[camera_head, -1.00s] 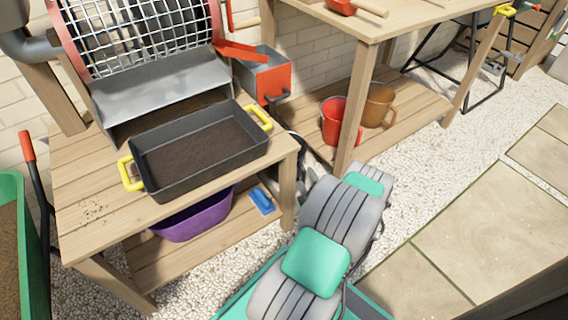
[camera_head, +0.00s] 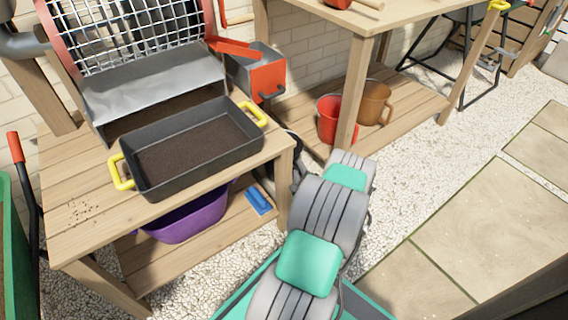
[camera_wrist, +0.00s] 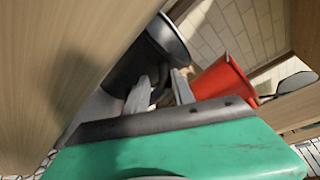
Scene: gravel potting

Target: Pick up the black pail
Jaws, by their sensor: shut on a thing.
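The black pail (camera_wrist: 160,38) shows at the upper middle of the wrist view, tilted in that picture and partly cut off by wooden boards. My gripper (camera_wrist: 161,82) is at its near side, with the two grey fingers closed on a dark part of it, seemingly the handle or rim; the exact contact is hard to see. In the head view, my gripper is hidden behind my own arm and the front table. A small dark curved piece beside that table's right leg may be the pail, mostly hidden.
A red pail (camera_head: 329,122) and a brown pail (camera_head: 374,103) stand on the back table's lower shelf (camera_head: 400,125). The red pail also shows close to my gripper in the wrist view (camera_wrist: 222,92). The front table (camera_head: 75,215) holds a dark soil tray (camera_head: 170,189); a purple tub (camera_head: 190,220) sits below.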

